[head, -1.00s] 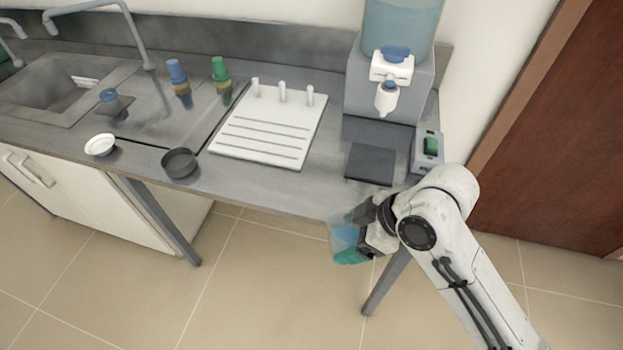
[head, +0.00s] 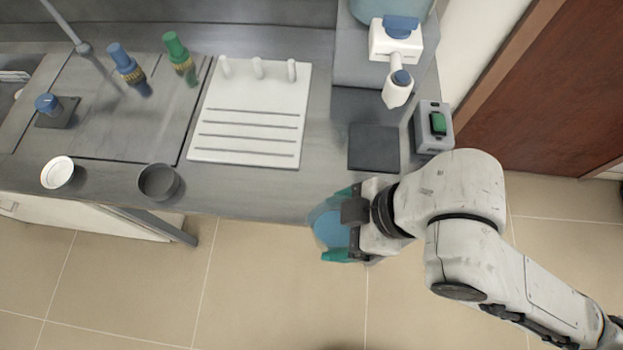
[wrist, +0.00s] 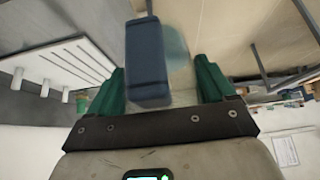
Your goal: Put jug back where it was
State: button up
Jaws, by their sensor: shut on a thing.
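The jug (head: 328,228) is a see-through vessel with blue in its lower part, held out just past the front edge of the counter, below the dark square pad. My gripper (head: 343,222) with green fingers is shut on the jug. In the wrist view a dark blue block-like handle (wrist: 147,62) lies between the green fingers, with the clear jug wall (wrist: 178,50) behind it. The far side of the jug is hidden by my gripper.
A dark square pad (head: 374,148) lies under the water dispenser's tap (head: 398,88). A grey box with a green switch (head: 434,125) stands to its right. A white ribbed board with pegs (head: 250,125), a grey bowl (head: 159,182) and a white bowl (head: 58,172) sit leftward.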

aim_at(331, 217)
jog(key=w+f+b, duration=0.1)
jog(key=b, duration=0.1)
jog(key=w+a+f+b, duration=0.1)
jog(key=w+b, duration=0.1)
jog(key=b, duration=0.1)
jog(key=shift+w+f, duration=0.1)
jog(key=w+a+f+p, duration=0.1)
jog(key=w+f, duration=0.1)
jog(key=w, duration=0.1)
jog(key=w+a+f, duration=0.1)
jog(key=w+f, duration=0.1)
jog(key=w+a+f+p, duration=0.1)
jog(key=w+f, duration=0.2)
jog(key=shift+w+p, duration=0.35)
jog(key=f, duration=0.1)
jog(key=f+p, duration=0.1)
jog(key=shift+w+f, duration=0.2)
jog(key=shift+f, duration=0.15)
jog(key=shift+a+f, duration=0.1)
jog(key=shift+f, duration=0.3)
